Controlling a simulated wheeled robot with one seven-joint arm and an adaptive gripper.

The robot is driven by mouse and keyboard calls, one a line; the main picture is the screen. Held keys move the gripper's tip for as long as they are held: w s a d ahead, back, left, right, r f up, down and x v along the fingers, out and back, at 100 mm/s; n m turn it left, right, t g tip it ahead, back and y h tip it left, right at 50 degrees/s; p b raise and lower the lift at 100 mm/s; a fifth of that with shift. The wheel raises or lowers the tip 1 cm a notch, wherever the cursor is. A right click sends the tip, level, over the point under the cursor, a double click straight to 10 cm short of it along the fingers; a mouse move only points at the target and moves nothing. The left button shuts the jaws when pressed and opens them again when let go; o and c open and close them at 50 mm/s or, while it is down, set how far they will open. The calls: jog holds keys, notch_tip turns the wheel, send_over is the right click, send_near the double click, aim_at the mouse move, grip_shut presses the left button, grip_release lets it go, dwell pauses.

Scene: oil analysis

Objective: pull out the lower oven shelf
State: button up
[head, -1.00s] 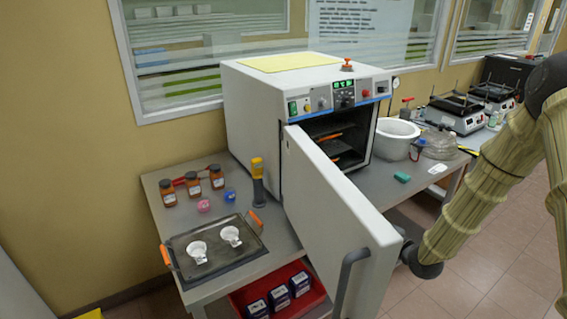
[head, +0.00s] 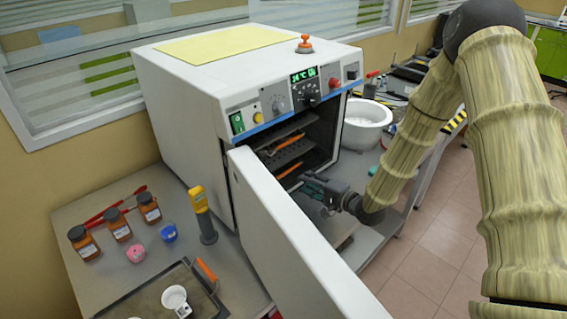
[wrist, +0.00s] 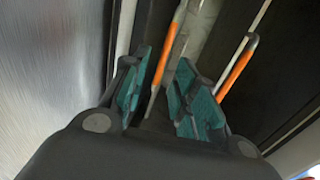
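The white oven (head: 185,95) stands with its door (head: 290,245) swung open. Inside are dark shelves with orange handle bars: an upper one (head: 288,144) and the lower oven shelf's one (head: 289,171). My gripper (head: 306,184) is at the oven's opening, close to the lower handle. In the wrist view my gripper (wrist: 160,95) is open, its teal pads apart. One orange bar (wrist: 168,50) runs toward the gap between the pads; a second orange bar (wrist: 237,66) lies to the right, beyond the right pad. I cannot tell whether the pads touch either bar.
The open door stands left of my gripper. A white bowl (head: 362,125) is right of the oven. Brown bottles (head: 118,224), a yellow-topped tool (head: 202,212) and a dark tray (head: 150,295) with a white cup (head: 174,297) are on the table at left. The floor at right is clear.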

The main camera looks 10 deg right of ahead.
aim_at(288, 172)
jog(key=p+x, duration=0.2)
jog(key=x, duration=0.6)
jog(key=shift+r, duration=0.2)
jog(key=shift+w+a+p, duration=0.25)
jog(key=shift+w+p, duration=0.1)
jog(key=shift+p, duration=0.05)
jog(key=shift+w+a+r, duration=0.15)
jog(key=shift+a, duration=0.25)
jog(key=shift+w+a+f, duration=0.1)
jog(key=shift+w+f, duration=0.2)
jog(key=shift+w, duration=0.1)
jog(key=shift+s+r, duration=0.15)
jog(key=shift+c, duration=0.8)
grip_shut()
